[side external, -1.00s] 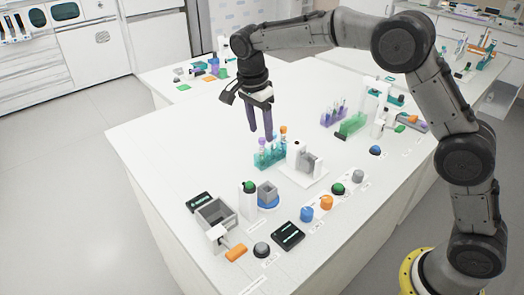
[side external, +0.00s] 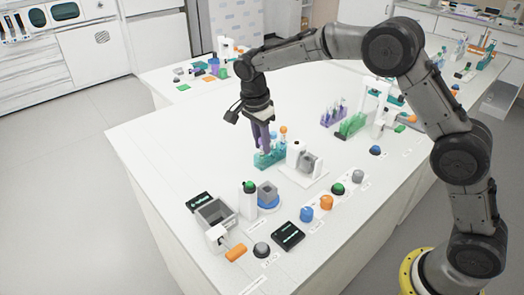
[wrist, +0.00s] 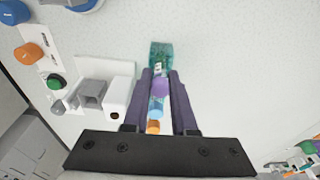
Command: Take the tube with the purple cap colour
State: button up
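The purple-capped tube stands in a teal rack (side external: 268,160). In the wrist view its purple cap (wrist: 160,88) lies between the two fingers of my gripper (wrist: 161,74). The fingers point down on either side of the cap, and the gap between them looks only slightly wider than it. My gripper (side external: 263,148) looks open around the tube, low over the rack in the side view. I cannot tell whether a finger touches the cap. A blue-capped tube (wrist: 156,107) and an orange-capped tube (wrist: 152,127) stand in line with it. The fingers hide part of the rack.
A white stand with a grey block (side external: 307,163) is just right of the rack. A second rack of purple tubes (side external: 334,115) and a green rack (side external: 352,125) stand farther back. Several buttons and a grey bin (side external: 215,215) are nearer. The tabletop left of the rack is clear.

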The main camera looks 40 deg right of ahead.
grip_shut()
jog(key=shift+r, duration=0.2)
jog(key=shift+r, duration=0.25)
jog(key=r, duration=0.3)
jog(key=shift+s+r, duration=0.15)
jog(key=shift+s, duration=0.15)
jog(key=s+d+r, duration=0.1)
jog(key=s+r, duration=0.8)
jog(key=s, duration=0.4)
jog(key=shift+s+d, duration=0.15)
jog(key=shift+d, duration=0.05)
